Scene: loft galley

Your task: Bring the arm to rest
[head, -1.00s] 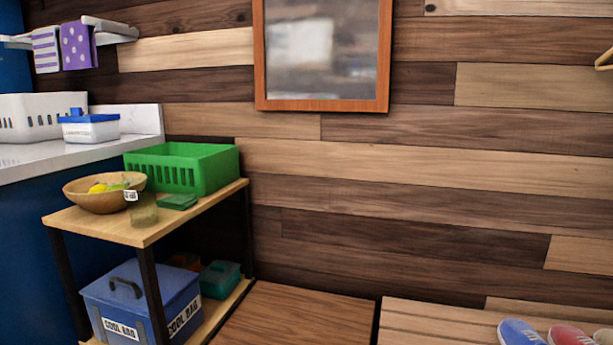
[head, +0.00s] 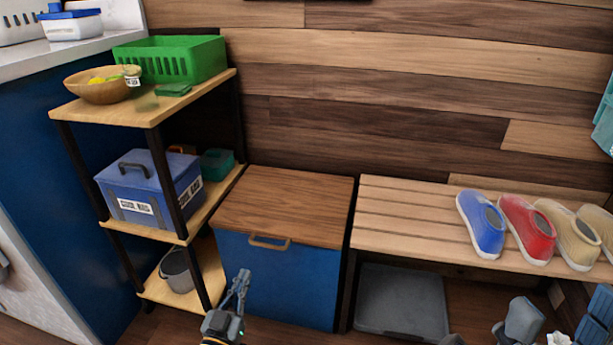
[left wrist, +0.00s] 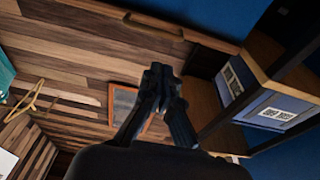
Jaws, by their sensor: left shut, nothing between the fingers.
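My left gripper (head: 243,278) points up at the bottom of the head view, in front of the blue chest (head: 285,290) with a wooden lid. In the left wrist view its dark fingers (left wrist: 160,75) come together at the tips, with nothing held between them. The gripper is shut and empty. It overlaps the chest's lower left in the picture; I see no clear contact. My right gripper cannot be made out in these views.
A shelf rack (head: 155,113) at left holds a green crate (head: 205,65), a bowl (head: 95,92), a blue cool bag (head: 140,190) and a grey bucket (head: 177,272). A slatted bench (head: 400,215) with several shoes stands at right. A grey tray (head: 400,305) lies under it.

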